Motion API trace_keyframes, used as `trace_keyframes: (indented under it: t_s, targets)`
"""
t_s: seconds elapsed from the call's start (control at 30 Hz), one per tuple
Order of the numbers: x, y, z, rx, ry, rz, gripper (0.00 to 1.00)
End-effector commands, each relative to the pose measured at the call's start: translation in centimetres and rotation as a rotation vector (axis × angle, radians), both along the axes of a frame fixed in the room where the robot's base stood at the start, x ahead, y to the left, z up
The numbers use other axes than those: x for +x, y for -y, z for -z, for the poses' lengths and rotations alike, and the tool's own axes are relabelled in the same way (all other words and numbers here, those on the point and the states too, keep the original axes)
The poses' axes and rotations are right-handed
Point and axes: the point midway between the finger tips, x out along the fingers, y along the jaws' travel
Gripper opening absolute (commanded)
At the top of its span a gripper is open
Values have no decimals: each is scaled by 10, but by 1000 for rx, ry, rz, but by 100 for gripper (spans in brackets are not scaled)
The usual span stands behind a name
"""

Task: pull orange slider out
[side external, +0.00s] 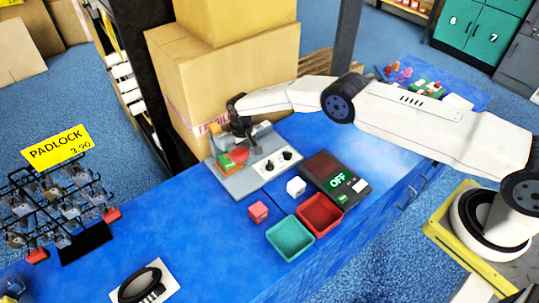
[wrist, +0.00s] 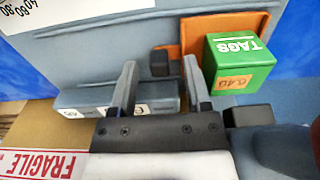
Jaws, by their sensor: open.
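An orange slider (wrist: 195,28) shows at the top of the wrist view, lying on a grey panel (wrist: 105,50). A small dark block (wrist: 160,63), perhaps its handle, sits between my fingertips at the slider's left edge. My gripper (wrist: 160,72) is open, with one finger on each side of that block and no clear contact. A green box marked TAGS (wrist: 238,62) stands beside the right finger and hides part of the slider. In the side view my gripper (side external: 242,138) is over the back of the panel (side external: 240,185); its fingertips are hard to make out there.
The panel also carries a red button (side external: 239,155) and two knobs. Large cartons (side external: 230,80) stand close behind.

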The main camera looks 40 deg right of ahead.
Motion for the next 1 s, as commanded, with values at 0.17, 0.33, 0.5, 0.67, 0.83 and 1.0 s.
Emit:
trace_keyframes:
  t_s: [0.17,0.33,0.5,0.67,0.83,1.0]
  targets:
    - [0,0,1,0,0,0,62]
    - [0,0,1,0,-1,0,46]
    - [0,0,1,0,-1,0,0]
    - [0,0,1,0,-1,0,0]
    - [0,0,1,0,-1,0,0]
    - [0,0,1,0,-1,0,0]
